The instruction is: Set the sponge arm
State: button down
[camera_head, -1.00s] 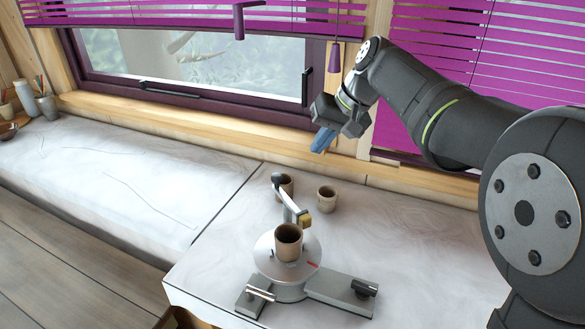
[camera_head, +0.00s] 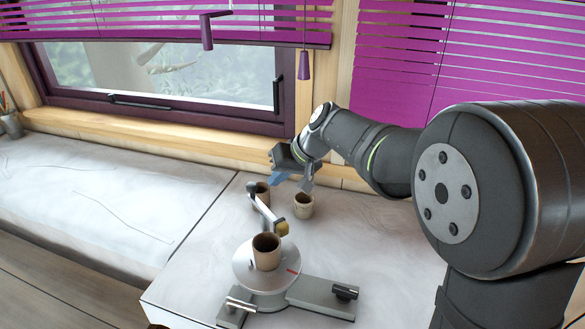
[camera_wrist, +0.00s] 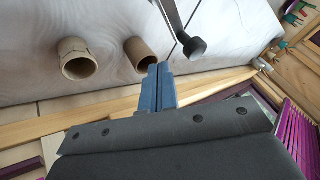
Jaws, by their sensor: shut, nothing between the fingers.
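The sponge arm (camera_head: 263,207) is a metal bar with a dark round knob (camera_head: 252,187) at its far end and a yellowish sponge (camera_head: 282,228) near the wheel. It reaches back from the round turntable (camera_head: 247,266). A brown cup (camera_head: 266,250) stands upright on the turntable. My gripper (camera_head: 279,178) is above the back of the table, behind and above the knob, apart from it. In the wrist view its blue fingers (camera_wrist: 158,88) are together and empty, with the knob (camera_wrist: 195,47) just beyond and to the right of their tips.
Two more cups stand behind the turntable, one at the right (camera_head: 303,206) and one beside the knob (camera_head: 262,196). The turntable base has a black knob (camera_head: 345,292) and a silver handle (camera_head: 240,304). The window sill lies behind; the bench at left is largely clear.

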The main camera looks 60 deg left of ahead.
aim_at(252, 184)
jog(key=shift+s+a, duration=0.25)
jog(key=shift+s, duration=0.95)
jog(key=shift+s+a+n+g+h, duration=0.2)
jog(key=shift+n+g+h, duration=0.2)
jog(key=shift+n, duration=0.4)
jog(key=n+h, duration=0.1)
jog(key=n, duration=0.1)
jog(key=s+n+g+h, duration=0.1)
jog(key=shift+s+a+n, duration=0.2)
jog(key=shift+a+n, duration=0.1)
jog(key=shift+n, duration=0.1)
jog(key=shift+s+g, duration=0.1)
jog(key=shift+g, duration=0.2)
jog(key=shift+s, duration=0.2)
